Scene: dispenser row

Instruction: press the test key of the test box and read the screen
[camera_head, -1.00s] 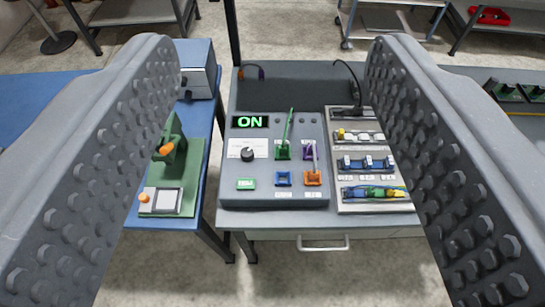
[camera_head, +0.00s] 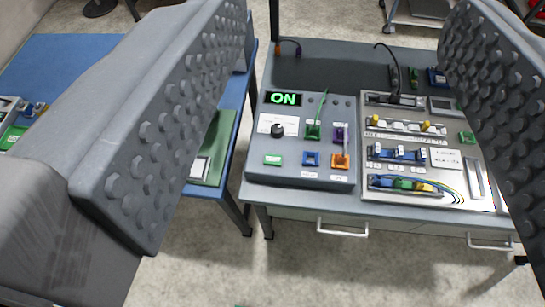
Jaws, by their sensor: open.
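The test box (camera_head: 255,167) is a grey panel on the grey bench, in the middle of the view. Its screen (camera_head: 283,99) reads "ON" in green letters. A green key (camera_head: 272,160) with a small label sits at its lower left. A black knob (camera_head: 277,130) is above that key. Green, purple, blue and orange sockets are on its right side, with a green lead and a pale lead standing up from two of them. My gripper (camera_head: 325,165) is open and empty, its two fingers wide apart in front of the bench, with the box showing between them. Nothing is touching the key.
A metal board (camera_head: 452,195) with terminal rows and wires lies right of the box. A blue table (camera_head: 70,60) with a green base (camera_head: 214,150) stands at the left, partly behind my left finger. Drawer handles (camera_head: 342,229) stick out below the bench front.

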